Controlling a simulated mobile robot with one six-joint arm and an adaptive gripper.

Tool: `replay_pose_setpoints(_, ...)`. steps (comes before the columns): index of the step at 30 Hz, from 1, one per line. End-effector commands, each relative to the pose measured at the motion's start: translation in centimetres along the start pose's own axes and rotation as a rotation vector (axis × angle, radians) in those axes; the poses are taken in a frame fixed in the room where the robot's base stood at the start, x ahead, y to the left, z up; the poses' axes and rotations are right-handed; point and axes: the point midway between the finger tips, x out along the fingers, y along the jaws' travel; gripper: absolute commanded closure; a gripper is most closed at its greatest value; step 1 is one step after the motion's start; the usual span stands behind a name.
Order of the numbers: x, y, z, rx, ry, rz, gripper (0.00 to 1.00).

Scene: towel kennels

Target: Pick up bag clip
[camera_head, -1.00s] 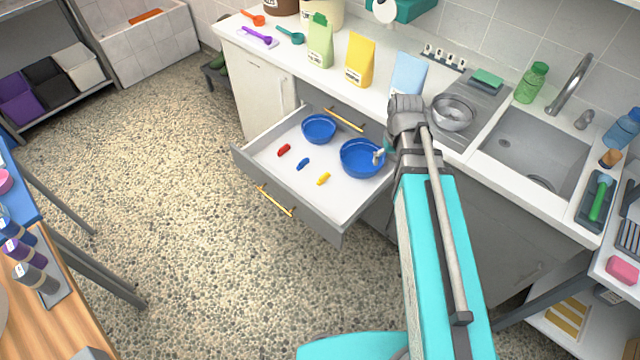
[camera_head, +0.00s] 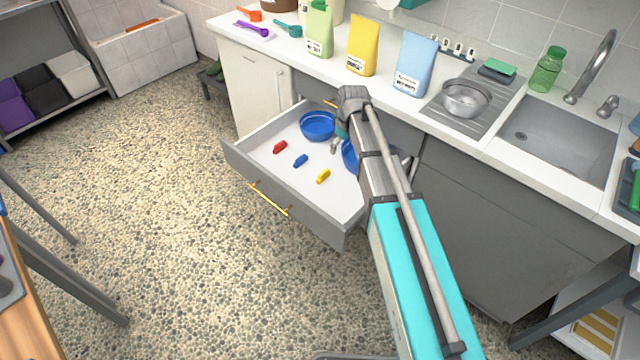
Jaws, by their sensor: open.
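Three small bag clips lie apart on the white floor of the open drawer (camera_head: 262,166): a red clip (camera_head: 280,147), a blue clip (camera_head: 301,161) and a yellow clip (camera_head: 323,177). My gripper (camera_head: 336,146) hangs over the drawer, to the right of the clips and between the two blue bowls. It is small in the picture and partly hidden by my wrist. It is open and I see nothing in it.
One blue bowl (camera_head: 317,124) stands at the drawer's back; my arm partly hides another blue bowl (camera_head: 349,155). The counter above holds a green bag (camera_head: 319,32), a yellow bag (camera_head: 362,45), a light blue bag (camera_head: 415,66) and a metal bowl (camera_head: 466,97).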

Motion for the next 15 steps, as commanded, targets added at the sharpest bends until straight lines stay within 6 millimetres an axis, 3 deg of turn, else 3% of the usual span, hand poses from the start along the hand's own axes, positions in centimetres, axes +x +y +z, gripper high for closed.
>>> replay_pose_setpoints(1,1.7,0.1,-1.1,-0.026,0.004,-0.001,0.0)
replay_pose_setpoints(6,3.8,-0.3,-3.4,-0.096,0.015,-0.004,0.0)
replay_pose_setpoints(15,4.8,-0.7,-4.8,-0.144,0.023,-0.007,0.0)
